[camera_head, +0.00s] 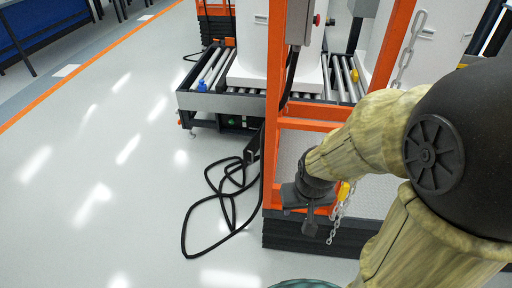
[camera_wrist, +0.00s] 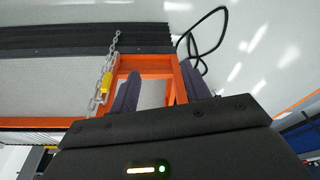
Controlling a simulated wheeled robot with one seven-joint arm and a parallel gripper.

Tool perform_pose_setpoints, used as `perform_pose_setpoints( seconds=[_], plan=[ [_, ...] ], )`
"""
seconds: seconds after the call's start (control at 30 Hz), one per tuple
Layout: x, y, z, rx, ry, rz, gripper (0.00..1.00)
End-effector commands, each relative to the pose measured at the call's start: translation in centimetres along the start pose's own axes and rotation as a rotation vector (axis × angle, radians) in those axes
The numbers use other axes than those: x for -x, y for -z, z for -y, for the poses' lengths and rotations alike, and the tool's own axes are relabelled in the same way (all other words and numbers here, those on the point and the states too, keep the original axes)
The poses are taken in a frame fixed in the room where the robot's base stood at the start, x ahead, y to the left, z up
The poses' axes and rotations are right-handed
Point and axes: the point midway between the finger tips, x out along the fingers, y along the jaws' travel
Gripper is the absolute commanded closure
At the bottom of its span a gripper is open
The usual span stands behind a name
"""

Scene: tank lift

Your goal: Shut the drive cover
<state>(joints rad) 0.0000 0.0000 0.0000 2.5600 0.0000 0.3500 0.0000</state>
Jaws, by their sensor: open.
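My gripper (camera_head: 310,212) hangs in front of the lift's orange frame (camera_head: 272,150), near its lower crossbar, in the head view. In the wrist view the two dark fingers of my gripper (camera_wrist: 160,70) stand apart with nothing between them. Orange bars (camera_wrist: 148,62) of the frame show behind and between the fingers. I cannot tell whether the fingers touch the frame. I cannot make out the drive cover for certain in either view; my arm hides part of the lift.
A white tank (camera_head: 255,50) stands on a roller conveyor (camera_head: 210,72) behind the frame. A black cable (camera_head: 232,190) lies looped on the floor left of the lift. A chain (camera_head: 410,48) hangs at right, and a yellow piece (camera_wrist: 107,82) hangs by the fingers. The left floor is clear.

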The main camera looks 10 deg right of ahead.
Motion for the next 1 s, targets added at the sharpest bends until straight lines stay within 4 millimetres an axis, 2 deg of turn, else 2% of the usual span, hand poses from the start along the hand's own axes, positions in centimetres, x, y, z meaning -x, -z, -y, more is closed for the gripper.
perform_pose_setpoints(
  seconds=[0.03, 0.2, 0.23, 0.7, 0.83, 1.0],
  plan=[
    [0.3, 0.1, 0.0, 0.0, 0.0, 0.0, 0.63],
    [2.8, 0.6, 0.0, 0.0, 0.0, 0.0, 0.96],
    [3.4, 0.8, 0.0, 0.0, 0.0, 0.0, 1.0],
    [15.3, 3.6, 0.0, 0.0, 0.0, 0.0, 1.0],
    [17.2, 4.1, 0.0, 0.0, 0.0, 0.0, 1.0],
    [17.7, 4.2, 0.0, 0.0, 0.0, 0.0, 1.0]
  ],
)
